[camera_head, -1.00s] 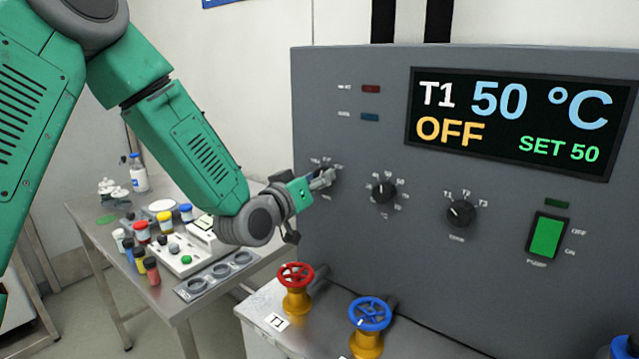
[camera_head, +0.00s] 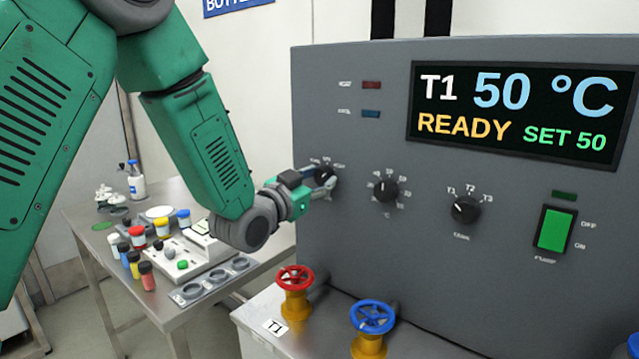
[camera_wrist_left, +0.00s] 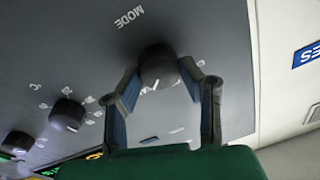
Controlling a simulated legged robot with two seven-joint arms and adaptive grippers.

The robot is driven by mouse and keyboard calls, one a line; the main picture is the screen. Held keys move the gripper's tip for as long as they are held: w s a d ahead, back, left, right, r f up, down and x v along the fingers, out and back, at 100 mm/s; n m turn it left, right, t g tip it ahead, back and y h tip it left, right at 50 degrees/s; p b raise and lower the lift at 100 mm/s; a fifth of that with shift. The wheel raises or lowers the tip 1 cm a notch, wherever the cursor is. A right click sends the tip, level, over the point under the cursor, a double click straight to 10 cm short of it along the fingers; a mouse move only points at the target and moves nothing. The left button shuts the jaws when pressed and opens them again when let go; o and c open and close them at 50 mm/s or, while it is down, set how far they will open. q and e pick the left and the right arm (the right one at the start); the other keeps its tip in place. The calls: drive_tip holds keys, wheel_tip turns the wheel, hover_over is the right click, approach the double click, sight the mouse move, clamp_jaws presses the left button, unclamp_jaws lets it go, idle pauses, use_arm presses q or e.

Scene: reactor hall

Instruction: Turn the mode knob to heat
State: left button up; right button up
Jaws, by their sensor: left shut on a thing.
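The mode knob (camera_head: 324,174) is a black dial at the left of the grey panel (camera_head: 350,250). In the left wrist view the mode knob (camera_wrist_left: 158,66) sits under the word MODE, between the fingers. My left gripper (camera_head: 322,186) is at the knob, with its fingers on either side; it also shows in the left wrist view (camera_wrist_left: 160,80). It is shut on the knob. The knob's pointer and small labels are too small to read. The display (camera_head: 520,115) reads T1, 50 °C, READY, SET 50. My right gripper is not in view.
Two more dials, a temperature knob (camera_head: 386,190) and a tank knob (camera_head: 465,209), sit to the right. A green pump switch (camera_head: 554,231) is further right. A red valve (camera_head: 295,279) and a blue valve (camera_head: 372,317) stand below. A side table (camera_head: 180,300) holds jars.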

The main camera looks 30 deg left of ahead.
use_arm(q)
drive_tip(key=shift+s+f, duration=0.1)
drive_tip(key=shift+f, duration=0.15)
drive_tip(key=o, duration=1.1)
drive_tip(key=shift+o, duration=0.2)
drive_tip(key=shift+r, duration=0.1)
drive_tip(key=shift+s, duration=0.15)
drive_tip(key=s, duration=0.7)
drive_tip(key=shift+a+f, duration=0.2)
drive_tip(key=shift+f, duration=0.15)
